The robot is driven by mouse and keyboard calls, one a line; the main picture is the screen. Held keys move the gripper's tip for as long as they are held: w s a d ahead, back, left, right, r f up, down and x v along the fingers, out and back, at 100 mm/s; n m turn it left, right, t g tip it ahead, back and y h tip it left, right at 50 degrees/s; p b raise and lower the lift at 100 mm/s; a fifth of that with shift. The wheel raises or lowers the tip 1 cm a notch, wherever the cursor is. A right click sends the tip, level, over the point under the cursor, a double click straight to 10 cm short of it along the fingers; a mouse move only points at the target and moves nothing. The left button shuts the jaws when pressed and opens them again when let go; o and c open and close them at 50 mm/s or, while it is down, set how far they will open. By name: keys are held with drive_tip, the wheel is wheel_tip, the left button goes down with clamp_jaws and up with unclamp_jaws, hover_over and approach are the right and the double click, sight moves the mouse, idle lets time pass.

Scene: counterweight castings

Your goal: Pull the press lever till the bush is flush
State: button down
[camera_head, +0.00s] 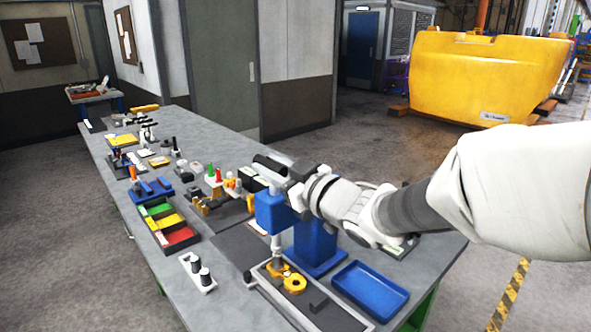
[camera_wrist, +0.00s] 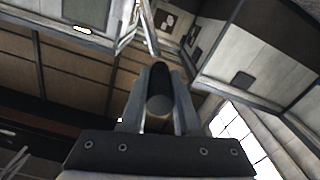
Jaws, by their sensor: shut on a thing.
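The blue arbor press (camera_head: 315,246) stands at the near end of the bench. Its head (camera_head: 272,213) holds a vertical ram (camera_head: 277,246) that reaches down to yellow parts on the press base. My gripper (camera_head: 290,170) is above the press head, shut on the press lever. The lever's dark round grip (camera_wrist: 158,105) lies between my two fingers in the wrist view, and a thin metal rod (camera_wrist: 148,30) shows beyond it. A yellow ring-shaped part (camera_head: 295,284) is beside the ram's foot. The bush is too small to make out, so its seating cannot be told.
A blue tray (camera_head: 370,288) sits right of the press. Green, yellow and red bins (camera_head: 165,225) and a white holder with black pegs (camera_head: 198,272) are left. Tools and parts crowd the far bench (camera_head: 90,150). A large yellow casting (camera_head: 480,80) stands behind.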

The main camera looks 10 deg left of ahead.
drive_tip(key=s+a+f+n+b, duration=0.4)
drive_tip(key=f+b, duration=0.4)
drive_tip(key=b, duration=0.6)
drive_tip(key=shift+s+a+f+n, duration=0.25)
drive_tip(key=shift+s+a+n, duration=0.1)
drive_tip(key=shift+s+n, duration=0.4)
drive_tip(key=shift+a+f+b, duration=0.1)
drive_tip(key=shift+f+b, duration=0.1)
drive_tip(key=shift+b, duration=0.1)
drive_tip(key=c, duration=0.7)
unclamp_jaws()
drive_tip(key=shift+o, duration=0.2)
drive_tip(key=shift+r, duration=0.15)
drive_tip(key=shift+r, duration=0.1)
